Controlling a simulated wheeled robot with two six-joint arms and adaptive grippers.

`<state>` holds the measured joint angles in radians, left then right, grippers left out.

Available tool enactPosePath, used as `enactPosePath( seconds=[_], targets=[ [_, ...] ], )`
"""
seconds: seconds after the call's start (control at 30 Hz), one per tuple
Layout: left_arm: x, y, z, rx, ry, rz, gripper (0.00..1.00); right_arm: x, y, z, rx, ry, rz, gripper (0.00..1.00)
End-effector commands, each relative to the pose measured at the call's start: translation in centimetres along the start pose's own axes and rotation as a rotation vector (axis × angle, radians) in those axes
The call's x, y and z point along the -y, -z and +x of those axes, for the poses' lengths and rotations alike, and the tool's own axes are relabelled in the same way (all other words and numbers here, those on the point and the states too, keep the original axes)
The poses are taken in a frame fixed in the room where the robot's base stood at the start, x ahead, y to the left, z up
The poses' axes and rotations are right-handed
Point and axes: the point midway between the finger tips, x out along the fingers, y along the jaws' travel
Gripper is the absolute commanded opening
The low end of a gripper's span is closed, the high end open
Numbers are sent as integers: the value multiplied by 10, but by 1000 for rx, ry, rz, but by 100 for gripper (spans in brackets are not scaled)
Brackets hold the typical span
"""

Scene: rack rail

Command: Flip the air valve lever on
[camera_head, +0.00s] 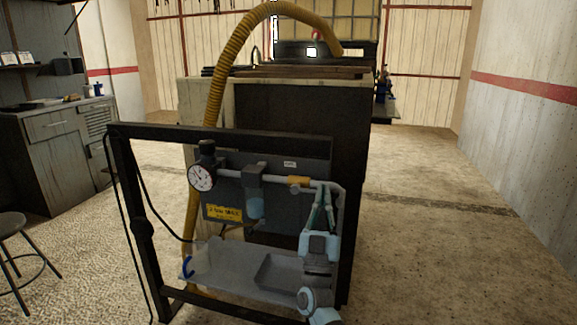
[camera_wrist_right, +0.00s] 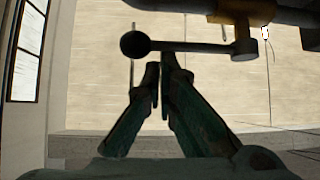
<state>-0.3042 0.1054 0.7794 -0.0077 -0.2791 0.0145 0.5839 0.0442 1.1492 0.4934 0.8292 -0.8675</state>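The air valve's yellow brass body (camera_head: 298,180) sits on the grey pipe at the right of the rack. In the right wrist view its body (camera_wrist_right: 245,12) is at the upper right. The dark lever (camera_wrist_right: 190,46) runs left from it, roughly level in the picture, to a round ball knob (camera_wrist_right: 134,44). I cannot make out the lever in the head view. My right gripper (camera_head: 322,188) is just right of the valve. In the wrist view its fingertips (camera_wrist_right: 161,68) are nearly together, just below the lever, with nothing visible between them. Contact with the lever is unclear. My left gripper is out of view.
The black rack frame (camera_head: 132,185) carries a round gauge (camera_head: 202,177), a filter with a blue bowl (camera_head: 255,207), a yellow label (camera_head: 223,213) and a grey tray (camera_head: 222,264) below. A yellow hose (camera_head: 228,62) arches behind. Open floor (camera_head: 440,240) lies to the right.

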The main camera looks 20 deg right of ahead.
Motion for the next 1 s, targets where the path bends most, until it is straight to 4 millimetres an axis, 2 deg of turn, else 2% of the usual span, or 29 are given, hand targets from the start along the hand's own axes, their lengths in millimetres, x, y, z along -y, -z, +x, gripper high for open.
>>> enactPosePath(
  seconds=[0.13, 0.27, 0.33, 0.4, 0.43, 0.5, 0.7, 0.83, 1.0],
  targets=[
    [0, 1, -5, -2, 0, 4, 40, 0, 3, 3, 2, 2, 0, 0],
    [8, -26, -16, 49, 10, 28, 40, 0, 13, 12, 1, 2, 2, 0],
    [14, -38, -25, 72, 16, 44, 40, 0, 21, 19, 0, 2, 2, 0],
    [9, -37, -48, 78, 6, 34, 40, 1, 38, 34, -1, 4, 5, 0],
    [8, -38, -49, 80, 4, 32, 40, 2, 38, 29, 1, 5, 4, 0],
    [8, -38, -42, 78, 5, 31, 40, 4, 32, 3, 4, 6, 4, 0],
    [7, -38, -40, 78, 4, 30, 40, 8, 31, -45, 2, 6, 6, 0],
    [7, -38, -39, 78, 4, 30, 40, 9, 31, -65, 1, 7, 7, 0],
    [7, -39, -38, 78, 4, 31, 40, 9, 32, -74, -2, 6, 6, 0]
  ],
)
